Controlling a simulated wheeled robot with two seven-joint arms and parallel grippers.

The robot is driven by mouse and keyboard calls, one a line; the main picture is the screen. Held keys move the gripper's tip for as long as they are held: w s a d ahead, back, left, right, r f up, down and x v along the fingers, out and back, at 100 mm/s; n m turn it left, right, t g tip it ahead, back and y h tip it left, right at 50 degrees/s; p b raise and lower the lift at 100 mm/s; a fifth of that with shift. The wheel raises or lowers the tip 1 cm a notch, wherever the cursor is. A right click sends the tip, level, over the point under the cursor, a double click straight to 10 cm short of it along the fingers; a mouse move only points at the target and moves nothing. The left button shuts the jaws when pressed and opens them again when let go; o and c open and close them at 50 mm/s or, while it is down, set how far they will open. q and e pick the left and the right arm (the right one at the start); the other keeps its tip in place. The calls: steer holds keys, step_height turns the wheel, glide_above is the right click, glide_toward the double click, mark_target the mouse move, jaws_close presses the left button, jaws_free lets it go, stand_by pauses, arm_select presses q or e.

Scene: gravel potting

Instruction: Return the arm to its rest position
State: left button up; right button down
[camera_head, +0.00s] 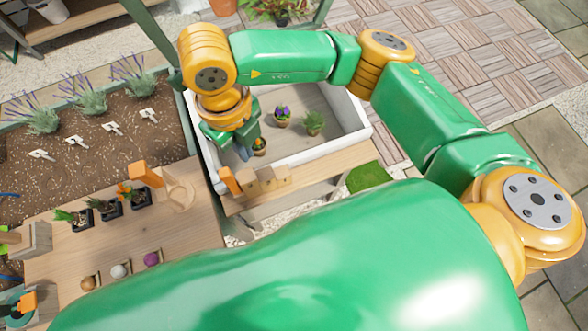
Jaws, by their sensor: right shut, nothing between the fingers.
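My right arm (290,57) reaches in from the right and bends down over the near left part of a white-walled tray (351,137). My right gripper (243,153) points down inside the tray, shut and empty. My left gripper is not in view.
In the tray stand a purple-flowered pot (283,117) and a green plant (313,122). Wooden blocks (267,179) line its near edge. A lavender bed (90,130) lies left.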

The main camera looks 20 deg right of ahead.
steer(key=shift+r, duration=0.6)
